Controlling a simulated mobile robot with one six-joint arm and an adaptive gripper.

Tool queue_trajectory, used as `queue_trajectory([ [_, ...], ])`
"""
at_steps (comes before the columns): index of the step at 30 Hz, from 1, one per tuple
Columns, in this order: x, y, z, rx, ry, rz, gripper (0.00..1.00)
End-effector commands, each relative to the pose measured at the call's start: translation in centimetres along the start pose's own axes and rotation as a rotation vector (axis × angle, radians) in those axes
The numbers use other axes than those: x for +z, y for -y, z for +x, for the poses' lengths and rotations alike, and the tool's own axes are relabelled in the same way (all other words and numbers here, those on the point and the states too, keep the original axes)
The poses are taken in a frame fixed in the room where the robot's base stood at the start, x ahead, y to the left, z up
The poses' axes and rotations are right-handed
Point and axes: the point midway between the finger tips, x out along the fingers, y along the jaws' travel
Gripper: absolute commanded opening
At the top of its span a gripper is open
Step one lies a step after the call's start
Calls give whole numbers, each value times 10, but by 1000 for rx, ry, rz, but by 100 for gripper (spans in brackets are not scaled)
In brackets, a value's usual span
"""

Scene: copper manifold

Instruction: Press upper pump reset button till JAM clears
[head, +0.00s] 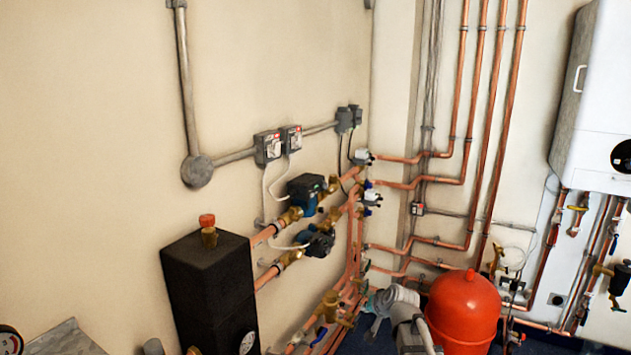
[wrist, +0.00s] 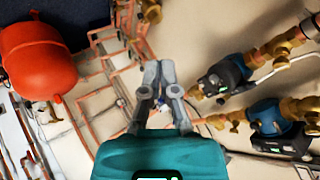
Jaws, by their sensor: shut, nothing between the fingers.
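Two pumps sit one above the other on copper pipes along the left wall. In the head view, the upper pump (head: 306,192) has a dark head and brass fittings. The lower pump (head: 317,241) is just beneath it. In the wrist view, which looks turned over, the pump that seems to be the upper one (wrist: 272,122) is at lower right, with the other pump (wrist: 226,76) above it. My gripper (wrist: 160,67) is shut and empty, in front of the pipes and apart from both pumps. No reset button or JAM sign is legible.
A black insulated block (head: 207,285) with a red-capped valve stands left of the pumps. Two switch boxes (head: 278,144) are on the wall above, their cables hanging by the pumps. A red vessel (head: 465,310) stands at lower right, and a white boiler (head: 598,105) hangs at far right.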

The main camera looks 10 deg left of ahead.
Motion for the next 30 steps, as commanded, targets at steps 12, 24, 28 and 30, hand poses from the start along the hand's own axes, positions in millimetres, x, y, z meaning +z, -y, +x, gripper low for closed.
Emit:
queue_trajectory([
  [12, -121, 100, -28, -167, -216, 132, 0],
  [24, -216, 173, -56, -296, -399, 280, 0],
  [28, -232, 185, -62, -319, -435, 312, 0],
  [30, -237, 189, -63, -327, -446, 324, 0],
])
